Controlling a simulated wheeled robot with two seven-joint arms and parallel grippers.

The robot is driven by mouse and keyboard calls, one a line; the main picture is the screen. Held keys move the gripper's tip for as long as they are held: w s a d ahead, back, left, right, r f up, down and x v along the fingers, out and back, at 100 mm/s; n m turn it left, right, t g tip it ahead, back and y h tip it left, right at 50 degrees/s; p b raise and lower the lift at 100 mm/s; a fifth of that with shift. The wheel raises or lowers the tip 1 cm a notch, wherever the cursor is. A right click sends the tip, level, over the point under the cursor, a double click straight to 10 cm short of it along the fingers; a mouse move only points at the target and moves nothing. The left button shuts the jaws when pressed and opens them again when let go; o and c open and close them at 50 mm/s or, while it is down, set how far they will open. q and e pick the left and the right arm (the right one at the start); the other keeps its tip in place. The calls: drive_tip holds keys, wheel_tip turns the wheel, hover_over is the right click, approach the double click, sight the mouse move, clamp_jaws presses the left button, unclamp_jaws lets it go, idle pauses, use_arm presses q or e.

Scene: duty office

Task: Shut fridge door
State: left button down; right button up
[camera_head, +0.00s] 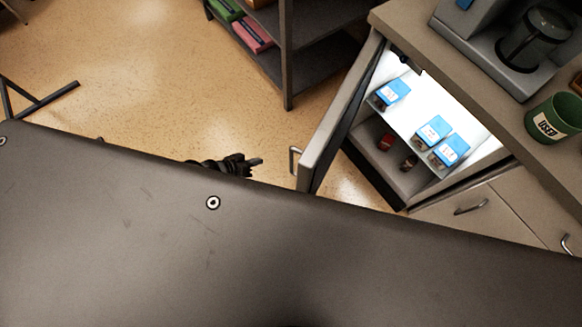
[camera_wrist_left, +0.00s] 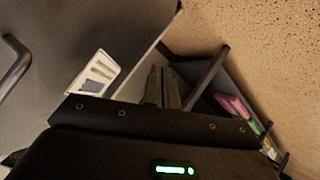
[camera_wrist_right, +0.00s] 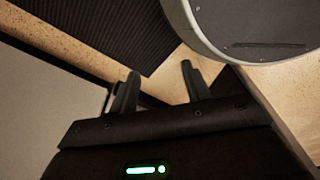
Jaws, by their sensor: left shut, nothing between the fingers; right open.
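The fridge door (camera_head: 340,112) stands open, swung out from the lit fridge (camera_head: 400,150) under the counter. Its bar handle (camera_head: 294,160) is on the outer face, near the free edge. My left gripper (camera_head: 258,162) is shut and empty, a short way left of the handle and apart from it. In the left wrist view the shut fingers (camera_wrist_left: 163,88) point past a grey panel with a bar handle (camera_wrist_left: 14,62), which looks like the door. My right gripper (camera_wrist_right: 158,78) is open and empty in the right wrist view; the head view does not show it.
The fridge holds several blue-topped boxes (camera_head: 433,130) and small jars. A coffee machine (camera_head: 510,45) and a green mug (camera_head: 556,118) stand on the counter. A dark shelf rack (camera_head: 286,60) stands behind the door. Speckled floor (camera_head: 130,90) is clear left of the door.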

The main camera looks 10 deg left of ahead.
use_arm(q)
drive_tip(key=w+d+r+m+g+h+b, duration=0.1)
drive_tip(key=w+d+r+g+h+b, duration=0.25)
drive_tip(key=w+r+h+b, duration=0.3)
drive_tip(key=s+a+r+g+h+b, duration=0.2)
drive_tip(key=s+r+g+h+b, duration=0.2)
drive_tip(key=s+r+g+b, duration=0.6)
use_arm(e)
drive_tip(key=w+a+f+p, duration=0.1)
drive_tip(key=w+f+p, duration=0.1)
drive_tip(key=w+f, duration=0.5)
use_arm(q)
drive_tip(key=w+p+x, duration=0.2)
drive_tip(key=p+x, duration=0.1)
drive_tip(key=x, duration=1)
drive_tip(key=shift+d+t, duration=0.45)
use_arm(e)
drive_tip(key=s+d+f, duration=0.3)
drive_tip(key=f, duration=0.2)
drive_tip(key=shift+s, duration=0.35)
use_arm(q)
drive_tip(key=shift+s+y, duration=0.1)
drive_tip(key=shift+y, duration=0.15)
drive_tip(key=shift+r, duration=0.1)
